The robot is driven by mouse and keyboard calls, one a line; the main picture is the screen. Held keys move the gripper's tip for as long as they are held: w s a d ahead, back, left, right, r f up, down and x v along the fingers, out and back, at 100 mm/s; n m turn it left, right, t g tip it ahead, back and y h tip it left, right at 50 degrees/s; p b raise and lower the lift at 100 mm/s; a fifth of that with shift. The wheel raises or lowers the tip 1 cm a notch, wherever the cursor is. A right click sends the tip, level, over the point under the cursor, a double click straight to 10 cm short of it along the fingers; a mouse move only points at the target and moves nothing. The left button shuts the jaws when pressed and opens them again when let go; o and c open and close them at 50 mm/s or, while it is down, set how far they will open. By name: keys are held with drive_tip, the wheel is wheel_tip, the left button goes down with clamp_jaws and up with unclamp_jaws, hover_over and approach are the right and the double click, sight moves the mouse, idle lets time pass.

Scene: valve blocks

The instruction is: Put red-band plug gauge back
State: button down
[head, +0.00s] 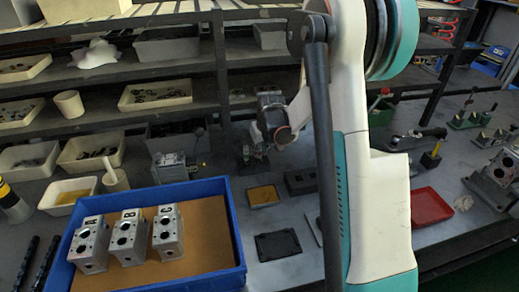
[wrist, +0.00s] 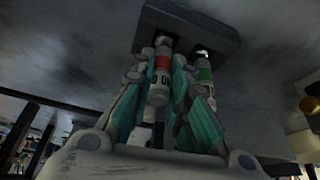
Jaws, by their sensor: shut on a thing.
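The red-band plug gauge (wrist: 161,72) is a pale cylinder with a red band, held between the teal-padded fingers of my gripper (wrist: 160,95). Its far end meets a dark block (wrist: 220,38) in the wrist view; I cannot tell how deep it sits in it. A green-band gauge (wrist: 204,75) is beside it at the same block, partly hidden by the right finger. In the head view my gripper (head: 252,155) is low over the grey bench behind the blue tray, and the gauge is too small to make out there.
A blue tray (head: 241,250) with three metal valve blocks (head: 128,237) stands at front left. A dark block (head: 301,181), a small yellow-lined tray (head: 262,196) and a black plate (head: 278,245) lie near my arm. A red tray (head: 431,206) is right. Shelves of bins rise behind.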

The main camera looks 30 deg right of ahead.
drive_tip(key=c, duration=1.8)
unclamp_jaws()
drive_tip(key=shift+f, duration=0.1)
drive_tip(key=shift+s+r, duration=0.1)
drive_tip(key=shift+r, duration=0.45)
drive_tip(key=p+v, duration=0.3)
drive_tip(key=v, duration=0.8)
drive_tip(key=shift+s+p, duration=0.1)
drive_tip(key=shift+p, duration=0.3)
